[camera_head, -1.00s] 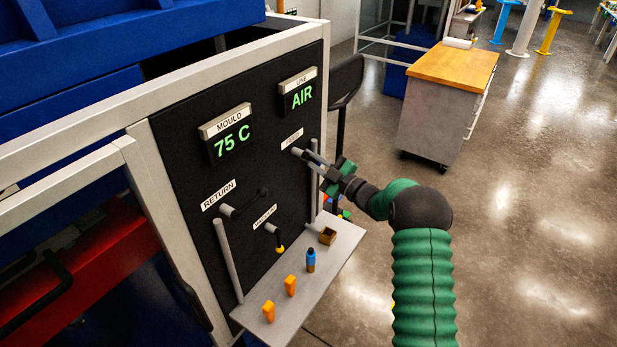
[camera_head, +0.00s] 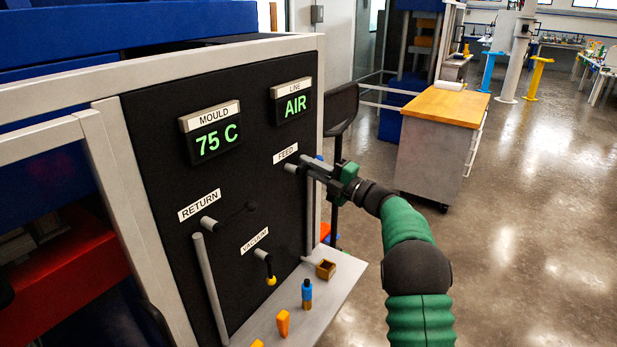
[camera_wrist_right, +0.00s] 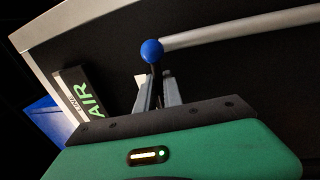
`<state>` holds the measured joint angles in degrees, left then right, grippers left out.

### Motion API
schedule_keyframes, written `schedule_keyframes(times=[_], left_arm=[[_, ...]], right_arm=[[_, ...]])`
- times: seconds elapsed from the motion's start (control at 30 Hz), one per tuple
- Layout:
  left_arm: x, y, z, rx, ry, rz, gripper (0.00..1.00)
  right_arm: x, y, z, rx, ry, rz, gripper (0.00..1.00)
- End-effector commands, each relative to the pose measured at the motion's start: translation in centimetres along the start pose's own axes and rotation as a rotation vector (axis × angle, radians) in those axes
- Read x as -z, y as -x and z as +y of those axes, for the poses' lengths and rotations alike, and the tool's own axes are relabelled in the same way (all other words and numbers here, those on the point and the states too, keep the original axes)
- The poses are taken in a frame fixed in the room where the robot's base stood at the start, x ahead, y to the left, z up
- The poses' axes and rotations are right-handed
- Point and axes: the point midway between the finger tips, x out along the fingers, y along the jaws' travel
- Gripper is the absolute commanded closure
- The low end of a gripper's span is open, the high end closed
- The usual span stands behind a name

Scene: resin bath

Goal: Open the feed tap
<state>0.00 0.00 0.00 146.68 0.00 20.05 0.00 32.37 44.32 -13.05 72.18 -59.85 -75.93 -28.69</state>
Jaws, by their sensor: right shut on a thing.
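The feed tap (camera_head: 290,168) is a grey stub on the black panel, just under the FEED label (camera_head: 285,153). My right gripper (camera_head: 318,170) is at this tap, reaching in from the right. In the right wrist view, the tap's lever ends in a blue knob (camera_wrist_right: 152,51). The fingers of my right gripper (camera_wrist_right: 158,90) are shut on the dark lever just below the knob. In the head view the fingers hide most of the lever. My left gripper is in neither view.
The RETURN tap (camera_head: 208,223) and the VACUUM tap (camera_head: 262,254) with a yellow tip are lower on the panel. A grey shelf (camera_head: 345,285) below holds a small brass box (camera_head: 326,269), a blue-topped bottle (camera_head: 307,294) and orange pieces (camera_head: 283,322). The LINE display (camera_head: 295,106) reads AIR.

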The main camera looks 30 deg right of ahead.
Motion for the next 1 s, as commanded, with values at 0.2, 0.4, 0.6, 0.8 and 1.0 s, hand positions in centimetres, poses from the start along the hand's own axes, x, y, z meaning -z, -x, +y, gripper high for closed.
schedule_keyframes(times=[0.2, 0.4, 0.6, 0.8, 1.0], left_arm=[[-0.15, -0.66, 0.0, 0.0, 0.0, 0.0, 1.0], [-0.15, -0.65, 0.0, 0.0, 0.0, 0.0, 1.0], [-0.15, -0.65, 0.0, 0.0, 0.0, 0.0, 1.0], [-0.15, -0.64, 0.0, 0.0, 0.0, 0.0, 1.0], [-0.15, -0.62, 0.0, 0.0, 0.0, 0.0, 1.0]], right_arm=[[0.0, 0.11, -0.42, 0.009, 0.035, 0.007, 1.0], [0.01, 0.08, -0.33, 0.009, 0.039, 0.008, 1.0], [0.01, 0.08, -0.34, 0.009, 0.038, 0.009, 1.0], [0.02, 0.03, -0.17, 0.006, 0.038, 0.008, 0.68], [0.06, -0.03, 0.0, 0.003, 0.038, 0.009, 0.68]])
